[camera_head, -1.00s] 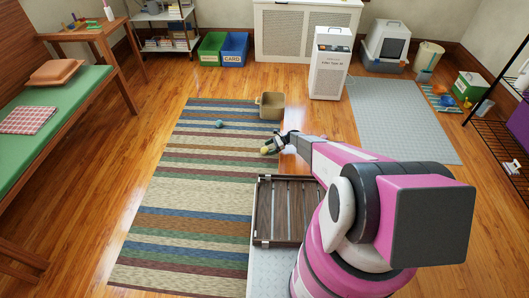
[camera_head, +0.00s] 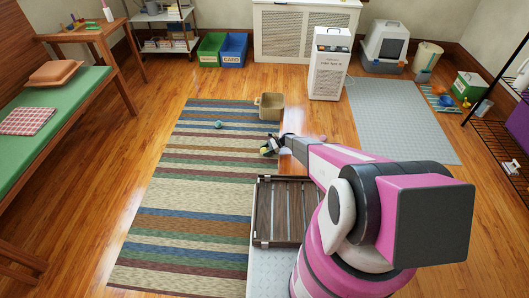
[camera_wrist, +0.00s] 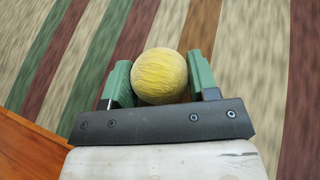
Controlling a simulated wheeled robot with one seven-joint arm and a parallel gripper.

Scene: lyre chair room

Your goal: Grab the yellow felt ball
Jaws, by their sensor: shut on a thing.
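The yellow felt ball (camera_wrist: 160,76) sits between the two green fingers of my gripper (camera_wrist: 160,82) in the wrist view. Both fingers touch its sides, and the ball fills the gap. In the head view the ball shows small and partly hidden at my gripper (camera_head: 268,149), over the right edge of the striped rug. Behind the ball, the wrist view shows rug stripes, somewhat blurred.
A tan bin (camera_head: 270,106) stands on the striped rug (camera_head: 190,190) beyond my gripper. A teal ball (camera_head: 219,124) lies on the rug to its left. A dark slatted rack (camera_head: 285,212) is nearer me. A white filter unit (camera_head: 330,65) stands farther back.

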